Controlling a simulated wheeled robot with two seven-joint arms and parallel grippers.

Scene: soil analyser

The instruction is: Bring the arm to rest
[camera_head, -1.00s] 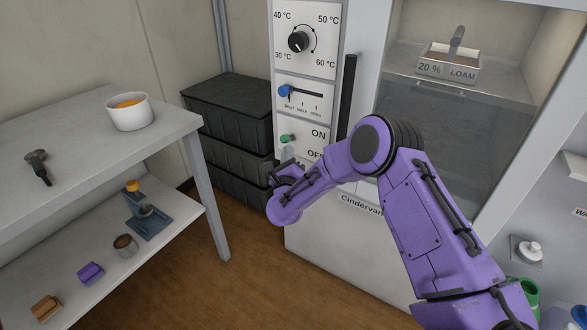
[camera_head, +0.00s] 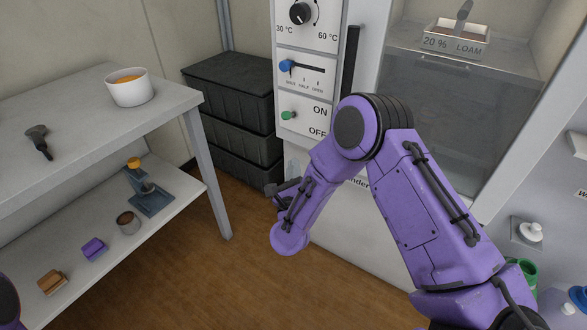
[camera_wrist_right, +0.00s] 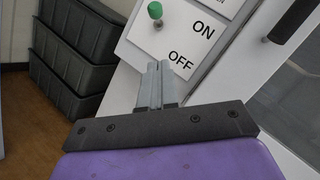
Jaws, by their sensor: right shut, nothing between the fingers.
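My right arm (camera_head: 398,190) is bent in front of the white cabinet, its forearm reaching down and left from the elbow. The right gripper (camera_head: 291,165) is shut and empty, below the control panel. Its pale fingers lie side by side in the right wrist view (camera_wrist_right: 158,72), pointing toward the lower edge of the ON/OFF plate. The green-tipped switch (camera_head: 288,115) is tipped up, toward the ON side. It also shows in the wrist view (camera_wrist_right: 155,11), with a gap between it and the fingertips. My left gripper is out of view.
The cabinet (camera_head: 330,215) stands close behind the right forearm, with a black vertical handle (camera_head: 349,85). Black crates (camera_head: 235,95) are stacked left of it. A two-level table (camera_head: 185,97) stands at left. Open wooden floor (camera_head: 215,280) lies below the gripper.

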